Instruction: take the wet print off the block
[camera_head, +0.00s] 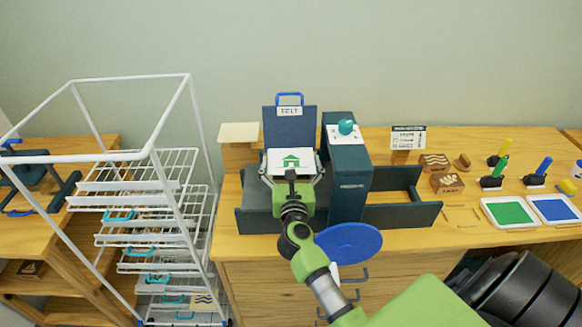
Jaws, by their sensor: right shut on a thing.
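The white print (305,161) with a green house on it is at the bed of the dark blue press (347,185). My right gripper (291,174) is shut on the print's near edge, with a finger on either side of it. I cannot make out the block; the print and my gripper cover the place beneath, and I cannot tell whether the print still touches it. The blue felt flap (290,126) stands raised behind the print. My left gripper is not in view.
A white wire drying rack (150,210) with several shelves stands at the left. A blue disc (348,243) is in front of the press. Green (509,212) and blue (556,209) ink trays, carved blocks (446,183) and stamps lie to the right.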

